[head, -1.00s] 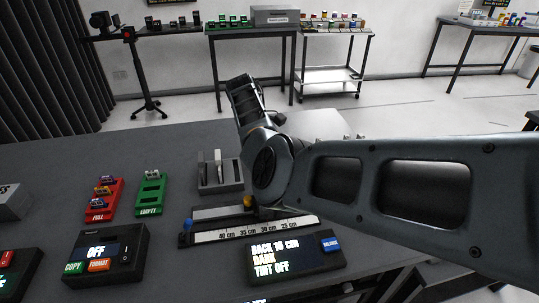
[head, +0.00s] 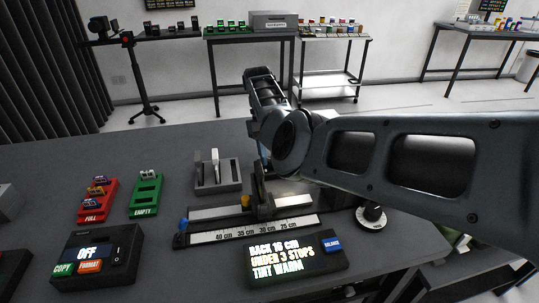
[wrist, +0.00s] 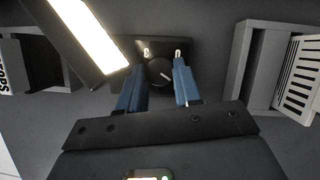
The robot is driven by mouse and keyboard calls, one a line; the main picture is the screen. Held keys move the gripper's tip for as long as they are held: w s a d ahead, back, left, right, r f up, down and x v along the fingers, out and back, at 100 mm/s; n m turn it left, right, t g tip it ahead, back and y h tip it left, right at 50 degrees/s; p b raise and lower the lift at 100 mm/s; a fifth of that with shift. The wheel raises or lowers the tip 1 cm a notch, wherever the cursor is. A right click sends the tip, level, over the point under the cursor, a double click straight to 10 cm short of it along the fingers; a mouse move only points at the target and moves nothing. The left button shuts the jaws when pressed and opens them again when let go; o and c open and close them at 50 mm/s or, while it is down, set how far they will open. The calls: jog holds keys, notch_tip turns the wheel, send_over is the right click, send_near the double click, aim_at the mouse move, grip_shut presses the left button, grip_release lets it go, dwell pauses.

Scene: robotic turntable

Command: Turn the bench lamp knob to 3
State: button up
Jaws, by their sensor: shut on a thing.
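The bench lamp knob (wrist: 160,73) is a round black knob with a pale pointer line, on a dark base in the wrist view. My gripper (wrist: 157,82) has its blue fingers on either side of the knob, shut on it. The pointer slants down to the right. The lit lamp panel (wrist: 90,35) is at upper left. In the head view, my arm hides the knob and most of my gripper.
A display (head: 295,258) reads "BACK 16 cm", "UNDER 3 STOPS", "TINT WARM". A ruler rail (head: 250,231) lies behind it. Another black knob on a white dial (head: 371,217) is at right. A grey slotted holder (head: 217,178) stands left of my gripper.

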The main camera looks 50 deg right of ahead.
jog(key=shift+w, duration=0.1)
dwell(0.5)
jog(key=o, duration=1)
jog(key=shift+o, duration=0.2)
jog(key=v, duration=0.7)
jog(key=shift+r, duration=0.35)
jog(key=shift+w, duration=0.1)
